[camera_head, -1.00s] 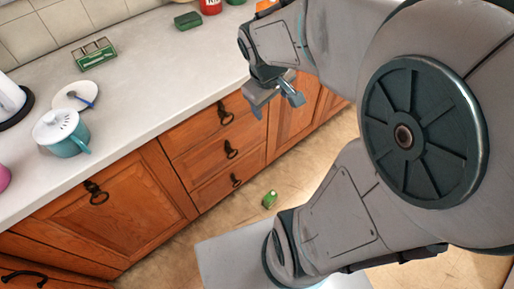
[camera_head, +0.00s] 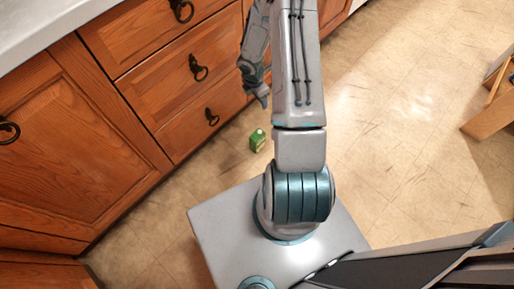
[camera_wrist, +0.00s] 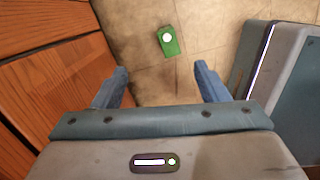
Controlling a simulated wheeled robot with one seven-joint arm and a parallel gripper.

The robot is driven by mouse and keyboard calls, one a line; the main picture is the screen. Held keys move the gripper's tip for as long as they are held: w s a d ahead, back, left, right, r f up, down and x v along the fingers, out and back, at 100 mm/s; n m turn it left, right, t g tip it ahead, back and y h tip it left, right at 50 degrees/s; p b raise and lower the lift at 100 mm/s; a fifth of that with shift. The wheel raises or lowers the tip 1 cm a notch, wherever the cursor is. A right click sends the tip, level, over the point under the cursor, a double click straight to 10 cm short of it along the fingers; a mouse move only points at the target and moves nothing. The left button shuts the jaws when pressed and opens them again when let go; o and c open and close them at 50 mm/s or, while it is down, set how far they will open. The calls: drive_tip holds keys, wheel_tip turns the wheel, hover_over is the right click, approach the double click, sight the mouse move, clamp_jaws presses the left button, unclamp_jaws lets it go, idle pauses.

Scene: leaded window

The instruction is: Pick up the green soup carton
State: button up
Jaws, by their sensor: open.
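The green soup carton (camera_head: 258,140) is on the tiled floor, between the wooden drawers and my base. In the wrist view the green carton (camera_wrist: 169,41) shows a white round spot and is seen beyond the fingertips, roughly midway between them. My gripper (camera_wrist: 160,85) is open and empty, its two blue-grey fingers apart on either side of the carton's line. In the head view my gripper (camera_head: 263,98) points down above the floor, near the carton and apart from it; its fingers are partly hidden there.
Wooden drawers (camera_head: 190,75) with dark handles stand close on the left, under a pale countertop (camera_head: 40,25). In the wrist view, the cabinet front (camera_wrist: 60,80) is left and my base is right. A wooden piece of furniture (camera_head: 492,105) stands at right. The floor between is clear.

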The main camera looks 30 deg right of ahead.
sight(257, 136)
drive_tip(key=f+n+b, duration=0.1)
drive_tip(key=f, duration=0.4)
drive_tip(key=s+a+f+n+y+b, duration=0.1)
drive_tip(key=f+b, duration=0.1)
drive_tip(key=f, duration=0.4)
drive_tip(key=s+f+n+b, duration=0.1)
drive_tip(key=f, duration=0.4)
drive_tip(key=shift+s+a+f+y, duration=0.1)
drive_tip(key=shift+a+f+y, duration=0.05)
drive_tip(key=shift+a+y, duration=0.15)
wheel_tip(257, 136, down, 7)
drive_tip(key=b, duration=0.3)
drive_tip(key=shift+f, duration=0.2)
drive_tip(key=shift+d+f+b, duration=0.15)
drive_tip(key=shift+f+b, duration=0.85)
drive_tip(key=shift+f, duration=0.5)
drive_tip(key=shift+d+f+b, duration=0.1)
drive_tip(key=shift+f+b, duration=0.85)
drive_tip(key=shift+f, duration=0.55)
drive_tip(key=shift+r, duration=0.1)
drive_tip(key=c, duration=1.2)
